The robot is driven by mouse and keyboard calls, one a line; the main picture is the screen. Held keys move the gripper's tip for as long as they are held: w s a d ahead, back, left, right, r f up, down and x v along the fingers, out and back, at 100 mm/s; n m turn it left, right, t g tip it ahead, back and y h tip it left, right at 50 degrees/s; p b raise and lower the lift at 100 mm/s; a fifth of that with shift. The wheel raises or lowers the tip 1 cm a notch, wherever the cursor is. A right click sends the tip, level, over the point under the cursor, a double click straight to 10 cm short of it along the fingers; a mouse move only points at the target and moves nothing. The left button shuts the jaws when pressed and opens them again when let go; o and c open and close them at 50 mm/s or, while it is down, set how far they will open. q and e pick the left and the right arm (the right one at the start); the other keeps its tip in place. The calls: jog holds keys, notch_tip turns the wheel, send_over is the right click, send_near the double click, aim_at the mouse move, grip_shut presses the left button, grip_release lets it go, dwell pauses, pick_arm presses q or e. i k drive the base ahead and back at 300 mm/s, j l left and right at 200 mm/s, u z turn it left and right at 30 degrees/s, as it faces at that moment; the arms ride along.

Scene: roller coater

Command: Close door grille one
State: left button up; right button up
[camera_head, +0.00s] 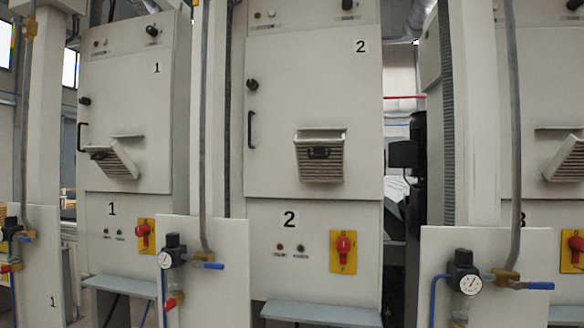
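Cabinet one (140,75), a pale grey box labelled "1", stands at the left. Its door grille one (117,161), a small slatted flap below a short hood, is open and tilts outward from the door. Neither of my grippers is in view.
Cabinet two (290,90) stands in the middle with its own tilted grille (320,160); a third grille (567,158) also tilts out at the right edge. Panels with gauges (167,259), blue-handled valves (208,265) and vertical pipes (203,120) stand in front. Red switches (142,234) stick out below.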

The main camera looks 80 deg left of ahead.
aim_at(112, 159)
jog(key=u, duration=3.95)
